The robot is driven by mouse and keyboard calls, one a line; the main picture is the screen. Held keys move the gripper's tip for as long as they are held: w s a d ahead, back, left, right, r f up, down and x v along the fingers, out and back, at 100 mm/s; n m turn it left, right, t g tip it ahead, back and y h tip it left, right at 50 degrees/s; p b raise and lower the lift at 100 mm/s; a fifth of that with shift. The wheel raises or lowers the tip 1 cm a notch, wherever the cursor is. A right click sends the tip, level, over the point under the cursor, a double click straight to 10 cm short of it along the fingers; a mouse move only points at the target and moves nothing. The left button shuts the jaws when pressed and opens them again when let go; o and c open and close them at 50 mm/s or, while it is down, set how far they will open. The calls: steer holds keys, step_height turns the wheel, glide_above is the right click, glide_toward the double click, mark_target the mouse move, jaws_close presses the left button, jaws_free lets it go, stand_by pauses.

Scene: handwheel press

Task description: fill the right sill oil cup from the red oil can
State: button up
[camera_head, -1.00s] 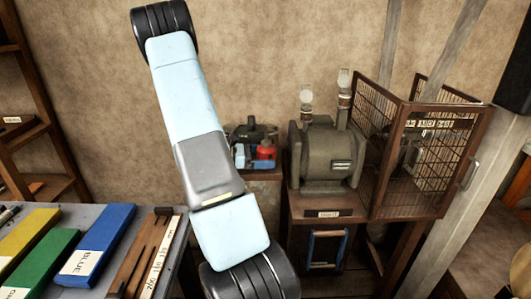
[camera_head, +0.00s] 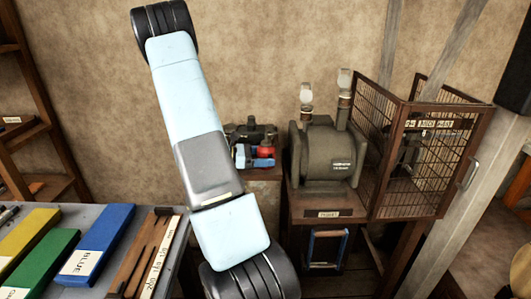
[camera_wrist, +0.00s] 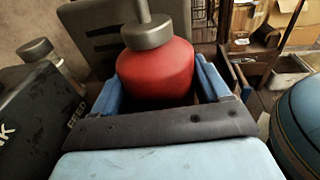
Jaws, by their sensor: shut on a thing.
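The red oil can (camera_wrist: 155,70) has a grey cap and a thin spout, cut off by the top edge of the wrist view. My gripper (camera_wrist: 160,90) has a blue finger on each side of the can and is shut on it. In the head view the red can (camera_head: 265,151) is small, on or just above a low stand left of the grey machine. My arm hides part of that area. Two glass-topped cups stand on the machine, a left one (camera_head: 306,95) and a right one (camera_head: 345,82). I cannot tell whether either is the sill oil cup.
The grey machine (camera_head: 325,152) stands on a brown cabinet (camera_head: 318,204). A wire cage (camera_head: 432,172) stands close to its right. A bench with coloured blocks (camera_head: 98,242) is at lower left. A dark box (camera_wrist: 45,120) and a blue rounded thing (camera_wrist: 302,115) flank my gripper.

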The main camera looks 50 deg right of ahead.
mark_target(265, 143)
steer(key=shift+r, duration=2.55)
